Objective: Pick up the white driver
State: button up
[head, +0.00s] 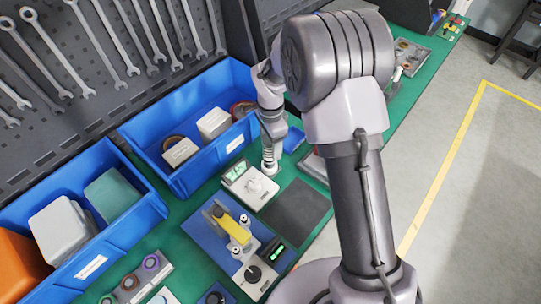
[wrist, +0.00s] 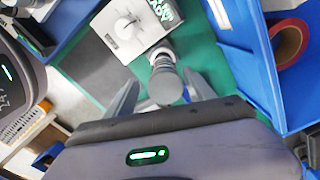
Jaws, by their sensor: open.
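A pale grey-white ribbed upright piece, which looks like the white driver (head: 268,160), stands beside a white device with a green display (head: 250,185). In the wrist view the driver (wrist: 165,84) shows from above as a rounded top with a narrower neck, below the white device (wrist: 130,27). My gripper (wrist: 164,92) is open, with one finger on each side of the driver. I cannot tell whether either finger touches it. In the head view my arm partly hides the gripper and the driver's upper end.
Blue bins (head: 190,185) with several boxes stand along the back, under hanging wrenches. A red tape roll (wrist: 290,42) lies in the bin beside my gripper. A blue board with a yellow-handled clamp (head: 235,228) and a dark mat (head: 297,212) lie in front on the green bench.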

aim_at(269, 154)
jog(key=f, duration=0.2)
jog(key=f+b, duration=0.1)
jog(key=f, duration=0.1)
jog(key=f+b, duration=0.1)
jog(key=f, duration=0.1)
jog(key=shift+w+a, duration=0.2)
jog(key=shift+w, duration=0.15)
jog(key=shift+r, duration=0.1)
grip_shut()
